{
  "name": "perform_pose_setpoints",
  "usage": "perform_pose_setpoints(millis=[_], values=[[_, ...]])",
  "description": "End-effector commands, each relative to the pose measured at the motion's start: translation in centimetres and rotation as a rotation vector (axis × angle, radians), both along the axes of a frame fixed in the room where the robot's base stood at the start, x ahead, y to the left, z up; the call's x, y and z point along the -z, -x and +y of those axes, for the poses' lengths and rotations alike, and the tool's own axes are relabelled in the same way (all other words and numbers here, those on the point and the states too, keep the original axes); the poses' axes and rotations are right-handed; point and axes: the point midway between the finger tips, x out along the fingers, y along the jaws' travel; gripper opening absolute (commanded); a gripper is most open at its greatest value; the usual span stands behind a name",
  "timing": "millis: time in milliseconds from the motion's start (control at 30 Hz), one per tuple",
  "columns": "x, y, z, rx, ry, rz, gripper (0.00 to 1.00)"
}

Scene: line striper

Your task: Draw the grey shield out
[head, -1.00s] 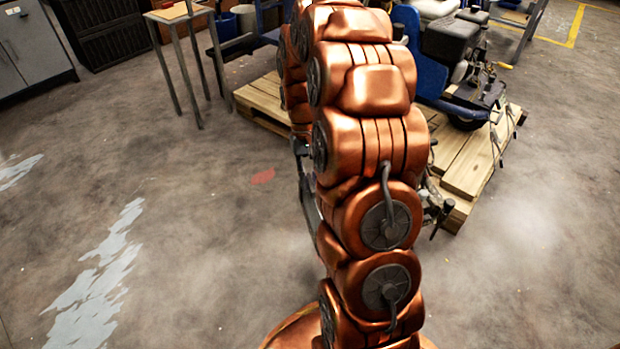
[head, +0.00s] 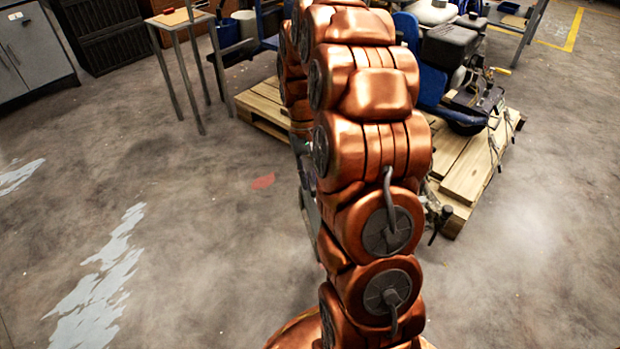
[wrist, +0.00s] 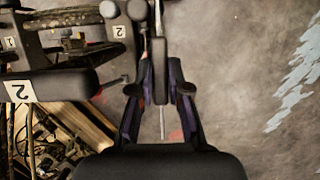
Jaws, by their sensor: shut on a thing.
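In the wrist view my gripper (wrist: 161,82) has its two dark fingers closed on the narrow dark grey shield (wrist: 160,70), seen edge-on. A thin pale strip shows below it, between the fingers. Whether the shield still touches these parts I cannot tell. In the head view my own copper arm hides the gripper and the shield. The blue line striper (head: 432,70) stands behind the arm, partly covered by it.
The striper stands on a wooden pallet (head: 470,165). A small tall-legged table (head: 181,17) stands at the back left, near a grey cabinet (head: 38,50). The concrete floor is open at left and right, with worn white paint (head: 95,295) at left.

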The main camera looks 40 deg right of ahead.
Motion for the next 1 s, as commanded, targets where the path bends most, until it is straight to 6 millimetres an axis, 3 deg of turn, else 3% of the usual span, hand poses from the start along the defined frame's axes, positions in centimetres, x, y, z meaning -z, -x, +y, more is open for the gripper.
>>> perform_pose_setpoints(millis=[1000], values=[[-4.2,-0.1,0.0,0.0,0.001,-0.003,0.0]])
